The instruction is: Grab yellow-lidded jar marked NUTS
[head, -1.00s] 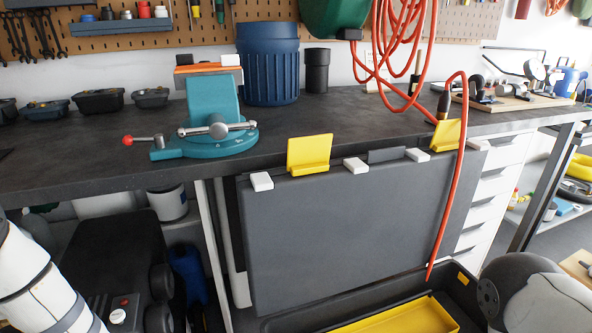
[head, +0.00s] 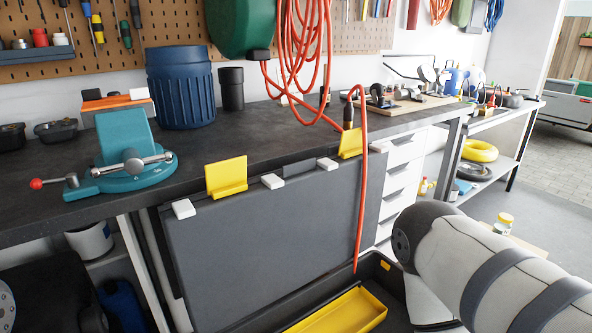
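A small jar with a yellow lid (head: 505,219) stands at the right of the head view, low down beyond my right arm, on or by a light wooden surface. Something pale and greenish shows just below its lid; I cannot tell whether it is the same jar or a second one. No marking is legible at this size. My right arm's link crosses the lower right, but its gripper is out of the picture. My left gripper is not in view either.
The dark workbench (head: 262,123) carries a teal vise (head: 125,165) and a blue bin (head: 181,90). Grey floor (head: 550,205) is open at the right.

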